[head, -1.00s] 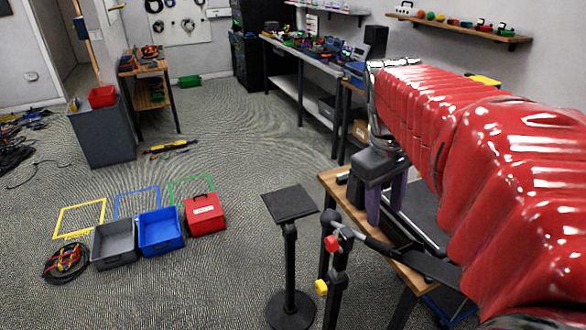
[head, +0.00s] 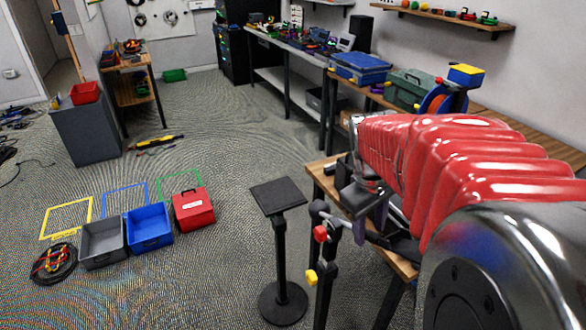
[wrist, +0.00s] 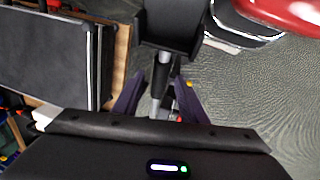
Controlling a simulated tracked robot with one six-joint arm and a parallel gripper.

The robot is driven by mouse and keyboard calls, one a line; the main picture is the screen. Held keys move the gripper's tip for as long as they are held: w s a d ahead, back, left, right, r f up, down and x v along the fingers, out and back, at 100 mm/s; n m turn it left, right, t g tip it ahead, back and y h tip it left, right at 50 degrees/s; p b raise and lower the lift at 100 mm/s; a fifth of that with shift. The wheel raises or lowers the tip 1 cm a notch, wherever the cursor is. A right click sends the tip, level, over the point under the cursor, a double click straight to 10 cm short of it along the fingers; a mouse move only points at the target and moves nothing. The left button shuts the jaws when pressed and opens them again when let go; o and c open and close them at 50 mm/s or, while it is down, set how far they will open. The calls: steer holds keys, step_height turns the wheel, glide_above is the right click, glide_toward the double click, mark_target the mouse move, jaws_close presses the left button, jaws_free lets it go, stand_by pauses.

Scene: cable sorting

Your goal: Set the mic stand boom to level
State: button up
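The mic stand is a dark upright post with a red knob (head: 320,233) near its top and a yellow knob (head: 311,277) lower down. Its dark boom (head: 345,224) leaves the top and runs down to the right in the head view, sloping, then passes behind my gripper. My gripper (head: 381,212) points down over the boom, with purple fingers partly hidden by my red-sleeved arm. In the wrist view the purple fingers (wrist: 160,100) are apart, with a grey tube (wrist: 160,78), apparently the boom, between them. I see no clear contact. The boom's far end is hidden.
A wooden table (head: 318,172) stands right behind the mic stand. A black stand with a flat square top (head: 278,195) is just left of it. Grey (head: 102,245), blue (head: 148,230) and red (head: 193,210) boxes sit on the carpet, left.

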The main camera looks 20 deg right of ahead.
mark_target(369, 232)
steer(key=shift+d+f, duration=0.15)
steer(key=shift+f, duration=0.6)
steer(key=shift+d+f, duration=0.1)
steer(key=shift+f, duration=0.65)
steer(key=shift+c, duration=0.6)
jaws_close()
